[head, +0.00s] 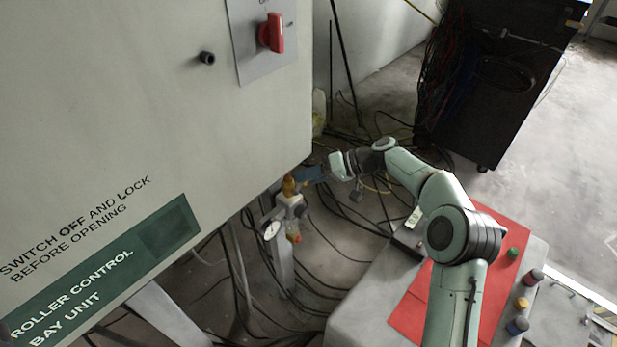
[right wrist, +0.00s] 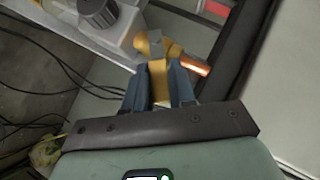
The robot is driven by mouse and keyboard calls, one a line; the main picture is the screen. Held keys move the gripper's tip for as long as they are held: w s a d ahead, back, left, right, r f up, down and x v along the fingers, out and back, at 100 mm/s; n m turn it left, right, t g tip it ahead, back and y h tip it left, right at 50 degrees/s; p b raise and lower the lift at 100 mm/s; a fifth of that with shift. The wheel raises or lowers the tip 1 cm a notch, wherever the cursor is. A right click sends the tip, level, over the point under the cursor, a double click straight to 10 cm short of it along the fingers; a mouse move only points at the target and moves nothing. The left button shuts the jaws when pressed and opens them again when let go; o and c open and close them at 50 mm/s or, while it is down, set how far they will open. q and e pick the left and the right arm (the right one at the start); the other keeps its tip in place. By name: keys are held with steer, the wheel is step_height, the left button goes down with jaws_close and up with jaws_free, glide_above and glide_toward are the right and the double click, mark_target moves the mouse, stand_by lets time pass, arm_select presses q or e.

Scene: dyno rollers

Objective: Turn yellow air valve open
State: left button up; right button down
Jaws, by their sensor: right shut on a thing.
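The yellow air valve (head: 289,187) sits on top of a grey regulator assembly beside the control cabinet, low at the picture's centre. In the right wrist view, its yellow handle (right wrist: 158,84) lies between my blue fingers, with a copper-coloured cylindrical end to the right. My right gripper (head: 305,174) reaches the valve from the right. It is shut on the handle, and both fingers (right wrist: 160,88) flank it closely. The fingers partly hide the handle. My left gripper is not in view.
A pressure gauge (head: 271,230) hangs just below the valve. The large cabinet (head: 130,120) with a red switch (head: 272,33) fills the left. A table with a red mat (head: 408,312) stands at the lower right. Black cables (head: 325,265) cover the floor.

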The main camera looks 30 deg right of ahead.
steer(key=c, duration=1)
jaws_free()
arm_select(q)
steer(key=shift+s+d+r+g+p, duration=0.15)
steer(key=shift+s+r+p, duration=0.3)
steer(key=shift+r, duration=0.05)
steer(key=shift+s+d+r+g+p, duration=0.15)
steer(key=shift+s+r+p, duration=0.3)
arm_select(e)
steer(key=v, duration=1.3)
steer(key=shift+s+d+r, duration=0.1)
steer(key=shift+d+r, duration=0.05)
